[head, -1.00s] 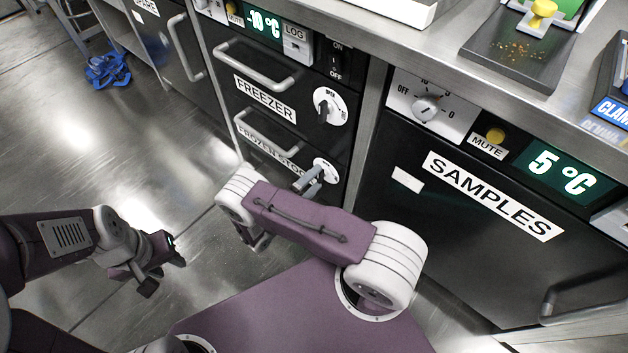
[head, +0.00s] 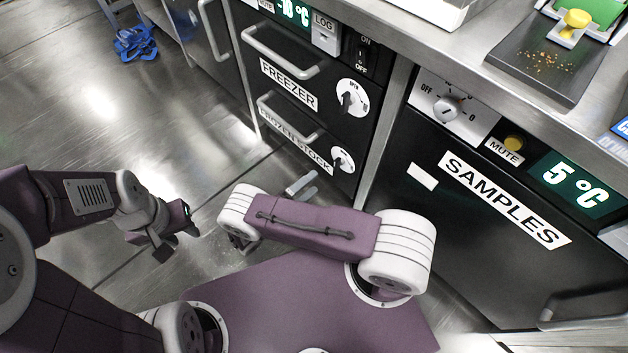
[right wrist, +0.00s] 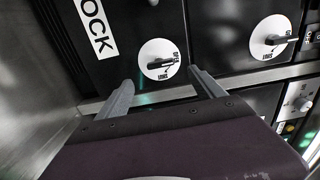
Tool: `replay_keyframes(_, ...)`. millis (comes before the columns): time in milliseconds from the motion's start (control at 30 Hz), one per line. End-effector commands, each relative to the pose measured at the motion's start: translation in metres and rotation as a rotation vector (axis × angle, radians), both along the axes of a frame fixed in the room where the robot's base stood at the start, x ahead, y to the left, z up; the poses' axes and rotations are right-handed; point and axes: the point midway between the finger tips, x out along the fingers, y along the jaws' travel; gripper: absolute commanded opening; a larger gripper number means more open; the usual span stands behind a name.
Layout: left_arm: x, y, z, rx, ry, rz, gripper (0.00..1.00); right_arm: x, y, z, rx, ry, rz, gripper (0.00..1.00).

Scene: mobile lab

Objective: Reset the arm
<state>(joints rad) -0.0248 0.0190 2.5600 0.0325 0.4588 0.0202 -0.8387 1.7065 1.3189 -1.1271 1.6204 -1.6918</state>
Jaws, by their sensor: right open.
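My right arm (head: 315,226) is folded across the front of my base. The tips of its gripper (head: 301,184) show beyond the arm, beside the frozen stock drawer. In the right wrist view the two grey fingers (right wrist: 160,82) are spread with nothing between them. A round white dial with a dark handle (right wrist: 159,60) lies beyond them, and it also shows in the head view (head: 343,159). My left gripper (head: 176,244) hangs over the floor at the left, its dark fingers apart and empty.
The freezer drawer (head: 310,75) and the samples cabinet (head: 480,230) stand close in front under the steel counter (head: 465,85). The samples handle (head: 580,312) sticks out at lower right. Blue coiled material (head: 134,43) lies on the floor at far left. Floor at left is open.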

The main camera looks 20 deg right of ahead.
Motion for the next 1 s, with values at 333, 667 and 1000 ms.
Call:
replay_keyframes(333, 0.000, 0.000, 0.000, 0.000, 0.000, 0.000, 0.36, 0.000, 0.000, 0.000, 0.000, 0.000, 0.000, 0.78)
replay_keyframes(667, 0.000, 0.000, 0.034, 0.000, 0.000, 0.000, 0.36, -0.031, -0.036, 0.079, 0.495, -0.466, -0.562, 0.78)
replay_keyframes(1000, 0.000, 0.000, 0.075, 0.000, 0.000, 0.000, 0.36, -0.091, -0.023, 0.192, 0.831, -1.618, -1.699, 0.78)
